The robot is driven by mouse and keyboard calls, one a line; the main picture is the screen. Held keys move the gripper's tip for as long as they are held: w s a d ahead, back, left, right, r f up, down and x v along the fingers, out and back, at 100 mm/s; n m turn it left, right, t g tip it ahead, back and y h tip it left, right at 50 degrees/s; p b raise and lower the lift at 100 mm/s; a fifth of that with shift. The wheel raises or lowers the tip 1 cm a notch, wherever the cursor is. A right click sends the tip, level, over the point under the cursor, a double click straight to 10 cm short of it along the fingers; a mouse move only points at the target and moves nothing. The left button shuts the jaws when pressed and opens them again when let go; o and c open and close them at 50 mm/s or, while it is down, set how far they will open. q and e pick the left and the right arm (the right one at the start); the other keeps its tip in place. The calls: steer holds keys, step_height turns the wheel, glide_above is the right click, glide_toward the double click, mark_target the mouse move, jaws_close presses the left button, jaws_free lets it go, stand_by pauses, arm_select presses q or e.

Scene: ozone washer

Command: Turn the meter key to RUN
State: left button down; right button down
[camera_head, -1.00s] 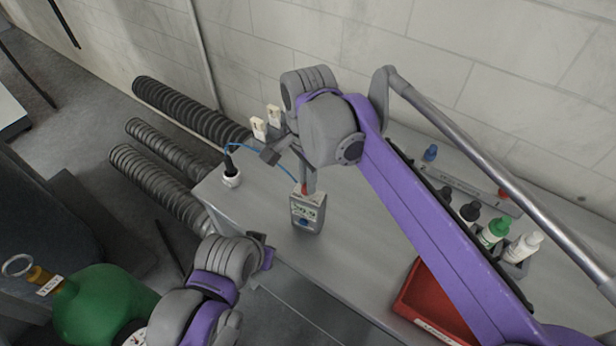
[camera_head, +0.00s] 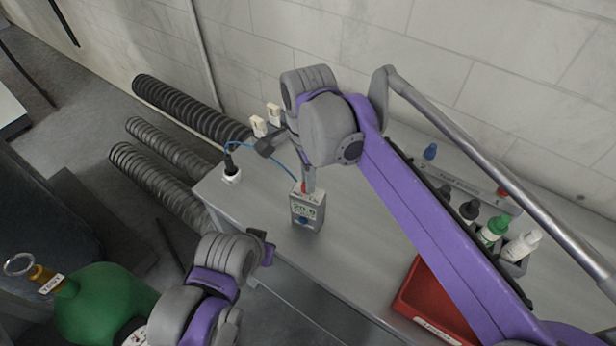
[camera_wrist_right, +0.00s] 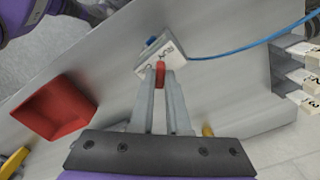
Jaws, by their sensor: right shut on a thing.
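The meter (camera_head: 306,208) is a small grey box with a lit display and a blue knob, standing on the grey bench top. A blue cable runs from it. The red key (camera_wrist_right: 160,74) is at the meter's top end, between the fingertips of my right gripper (camera_wrist_right: 160,80), which is shut on it. In the head view the right gripper (camera_head: 309,184) reaches down to the meter, and its fingers hide most of the key. The key's setting is not readable. My left gripper (camera_head: 264,248) is beside the bench's front edge, away from the meter; its jaw opening is unclear.
A black plug in a white fitting (camera_head: 231,174) stands at the bench's left end. White labelled clips (camera_head: 266,122) are behind. Right are a red tray (camera_head: 428,300) and several bottles (camera_head: 494,230). A green cylinder (camera_head: 100,300) is at lower left.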

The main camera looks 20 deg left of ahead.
steer(key=c, duration=0.9)
jaws_free()
steer(key=shift+r, duration=0.1)
step_height(320, 180, up, 11)
steer(key=shift+f+p, duration=0.2)
steer(key=shift+p, duration=0.2)
